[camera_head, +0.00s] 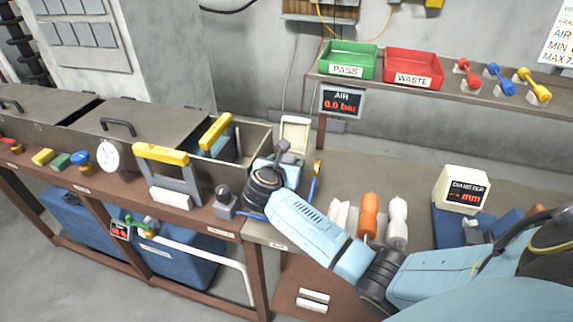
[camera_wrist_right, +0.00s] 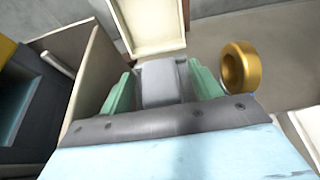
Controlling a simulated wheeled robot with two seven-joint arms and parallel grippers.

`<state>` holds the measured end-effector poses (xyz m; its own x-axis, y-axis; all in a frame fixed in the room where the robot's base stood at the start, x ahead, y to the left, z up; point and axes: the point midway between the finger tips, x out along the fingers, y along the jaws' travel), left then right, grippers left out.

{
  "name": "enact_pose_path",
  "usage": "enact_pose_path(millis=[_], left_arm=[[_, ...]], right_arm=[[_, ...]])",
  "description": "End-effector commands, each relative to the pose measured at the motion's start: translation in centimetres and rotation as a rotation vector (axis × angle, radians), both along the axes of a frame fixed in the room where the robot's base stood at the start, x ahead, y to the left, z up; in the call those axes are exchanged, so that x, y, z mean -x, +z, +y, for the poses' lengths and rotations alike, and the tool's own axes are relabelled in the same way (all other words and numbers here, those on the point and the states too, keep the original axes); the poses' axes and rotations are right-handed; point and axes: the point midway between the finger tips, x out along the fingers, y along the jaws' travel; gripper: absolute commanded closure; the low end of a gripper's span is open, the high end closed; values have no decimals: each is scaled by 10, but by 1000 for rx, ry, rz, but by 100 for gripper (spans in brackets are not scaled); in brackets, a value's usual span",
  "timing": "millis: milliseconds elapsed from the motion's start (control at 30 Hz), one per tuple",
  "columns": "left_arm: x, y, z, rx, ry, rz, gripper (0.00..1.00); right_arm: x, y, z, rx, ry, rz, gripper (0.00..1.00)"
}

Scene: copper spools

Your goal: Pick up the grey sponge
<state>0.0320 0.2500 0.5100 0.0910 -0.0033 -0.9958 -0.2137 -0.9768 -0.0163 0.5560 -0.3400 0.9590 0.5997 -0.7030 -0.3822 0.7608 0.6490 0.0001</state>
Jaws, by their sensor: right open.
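My right gripper (camera_head: 279,158) is at the back of the bench, near the cream open box (camera_head: 296,134). In the right wrist view, its two green fingers (camera_wrist_right: 160,88) stand apart, one on each side of a grey block (camera_wrist_right: 161,78) that looks like the grey sponge. The grey piece also shows at the gripper's tip in the head view (camera_head: 284,147). I cannot tell whether the fingers touch it. The gripper's body hides its lower part. My left gripper is not in view.
A gold ring-shaped end (camera_wrist_right: 238,67) stands close to the right finger. An open metal bin (camera_head: 254,141) is just left of the gripper. Orange (camera_head: 369,215) and white (camera_head: 397,218) spools stand right of my forearm. The bench behind the spools is fairly clear.

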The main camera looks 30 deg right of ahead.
Motion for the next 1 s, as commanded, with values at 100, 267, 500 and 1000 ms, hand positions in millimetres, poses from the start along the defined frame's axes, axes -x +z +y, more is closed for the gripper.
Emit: enact_pose_path(millis=[100, 267, 500, 1000], left_arm=[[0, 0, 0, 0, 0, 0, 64], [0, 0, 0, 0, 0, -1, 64], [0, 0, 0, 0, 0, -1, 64], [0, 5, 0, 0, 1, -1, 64]], right_arm=[[0, 0, 0, 0, 1, 0, 36], [0, 0, 1, 0, 0, 0, 55], [0, 0, 0, 0, 0, 0, 84], [0, 45, 2, -6, 0, -6, 84]])
